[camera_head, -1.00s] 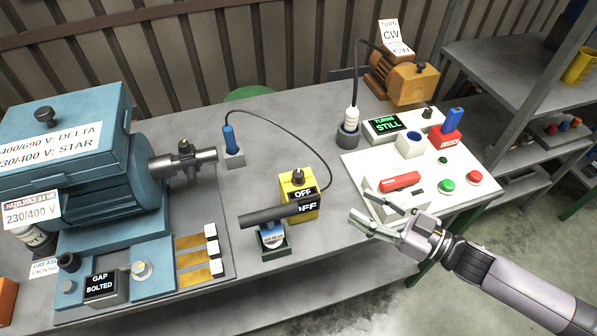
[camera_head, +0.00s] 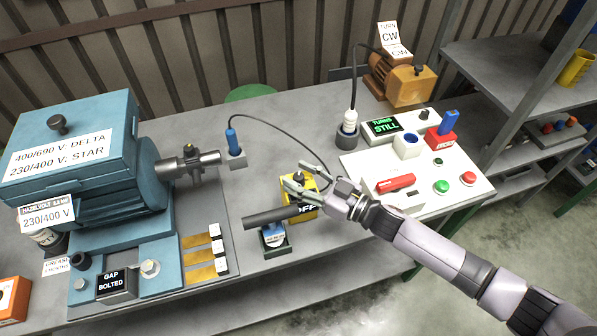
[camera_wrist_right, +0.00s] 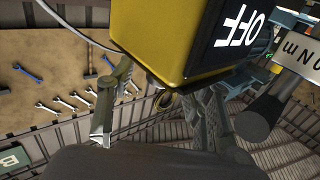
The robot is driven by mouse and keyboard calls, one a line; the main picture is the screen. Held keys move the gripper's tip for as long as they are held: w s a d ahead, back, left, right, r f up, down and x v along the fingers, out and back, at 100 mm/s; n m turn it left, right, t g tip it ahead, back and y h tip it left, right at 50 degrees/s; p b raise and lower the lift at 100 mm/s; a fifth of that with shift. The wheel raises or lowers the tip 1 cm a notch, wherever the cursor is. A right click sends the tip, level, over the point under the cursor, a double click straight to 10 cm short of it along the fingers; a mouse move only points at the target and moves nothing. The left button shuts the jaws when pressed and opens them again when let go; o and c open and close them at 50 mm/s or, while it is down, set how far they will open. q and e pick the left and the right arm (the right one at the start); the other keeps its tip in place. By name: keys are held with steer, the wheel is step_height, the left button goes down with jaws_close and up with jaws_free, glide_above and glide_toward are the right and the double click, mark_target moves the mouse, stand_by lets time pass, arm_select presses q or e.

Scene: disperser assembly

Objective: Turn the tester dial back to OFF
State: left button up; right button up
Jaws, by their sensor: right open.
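The yellow tester (camera_head: 312,187) stands near the middle of the bench, with a black OFF plate on its front, partly covered by my right gripper. The tester's dark dial (camera_head: 298,176) shows on top between the fingers; its pointing cannot be read. My right gripper (camera_head: 296,175) is open over the tester top, its fingers on either side of the dial; whether they touch it I cannot tell. In the right wrist view, the yellow tester body (camera_wrist_right: 160,40) with its white-on-black OFF label fills the top, close to the open fingers. My left gripper is not in view.
A dark bar (camera_head: 265,217) on a small stand lies just left of the tester. A cable loops from a blue plug (camera_head: 232,140) to the tester. A blue motor (camera_head: 70,165) stands left, and a white control panel (camera_head: 455,175) with buttons lies right.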

steer(key=shift+w+a, duration=0.2)
steer(key=shift+a, duration=0.1)
steer(key=shift+c, duration=0.2)
jaws_close()
stand_by(0.3)
